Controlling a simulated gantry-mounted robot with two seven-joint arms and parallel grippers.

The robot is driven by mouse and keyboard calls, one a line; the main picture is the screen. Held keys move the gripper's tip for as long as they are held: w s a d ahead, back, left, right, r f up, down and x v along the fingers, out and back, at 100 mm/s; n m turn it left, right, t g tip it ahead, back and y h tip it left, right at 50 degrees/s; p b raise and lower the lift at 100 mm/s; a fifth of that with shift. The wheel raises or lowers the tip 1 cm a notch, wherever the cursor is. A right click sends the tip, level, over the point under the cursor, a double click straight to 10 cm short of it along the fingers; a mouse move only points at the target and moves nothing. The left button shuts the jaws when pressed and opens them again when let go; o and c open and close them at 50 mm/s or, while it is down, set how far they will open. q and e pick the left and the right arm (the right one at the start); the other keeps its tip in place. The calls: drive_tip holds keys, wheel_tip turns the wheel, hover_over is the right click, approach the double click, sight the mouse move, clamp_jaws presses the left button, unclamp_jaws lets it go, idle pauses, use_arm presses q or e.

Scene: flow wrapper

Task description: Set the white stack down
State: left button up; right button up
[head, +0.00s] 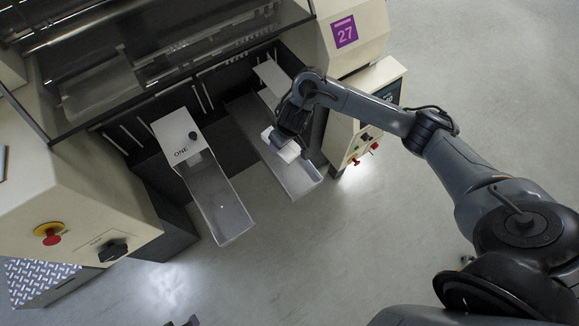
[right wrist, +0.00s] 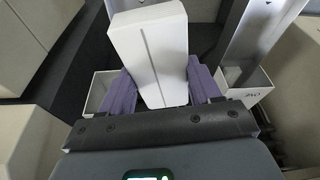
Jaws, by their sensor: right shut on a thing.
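The white stack (head: 287,151) is a plain white block with a thin line down its face in the right wrist view (right wrist: 152,55). My right gripper (right wrist: 162,88) is shut on it, with a purple finger on each side. In the head view my right gripper (head: 279,140) holds the stack over or in the right-hand metal chute (head: 304,186); I cannot tell whether it touches the chute floor. A small dark tip at the bottom edge of the head view looks like my left gripper (head: 190,322); its jaws cannot be made out.
A second chute (head: 222,205), under a plate marked ONE (head: 177,133), lies to the left and looks empty. A cream control box (head: 367,120) with red knobs stands close on the right. The machine's cream housing (head: 45,185) is at the left. Open floor lies in front.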

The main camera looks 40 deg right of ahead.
drive_tip(key=s+d+f+m, duration=0.2)
drive_tip(key=s+d+f, duration=0.5)
drive_tip(key=s+f, duration=0.3)
drive_tip(key=shift+h, duration=0.3)
drive_tip(key=w+a+f+b, duration=0.1)
drive_tip(key=w+f, duration=0.1)
drive_tip(key=w, duration=0.1)
drive_tip(key=w+a+f+b, duration=0.1)
drive_tip(key=w+f+b, duration=0.1)
drive_tip(key=w, duration=0.1)
drive_tip(key=w+a+f+b, duration=0.2)
drive_tip(key=w, duration=0.1)
drive_tip(key=shift+w, duration=0.35)
wheel_tip(320, 180, down, 4)
drive_tip(key=shift+r+b, duration=0.2)
drive_tip(key=shift+b, duration=0.85)
drive_tip(key=shift+f, duration=0.15)
drive_tip(key=o, duration=1)
drive_tip(key=shift+f, duration=0.1)
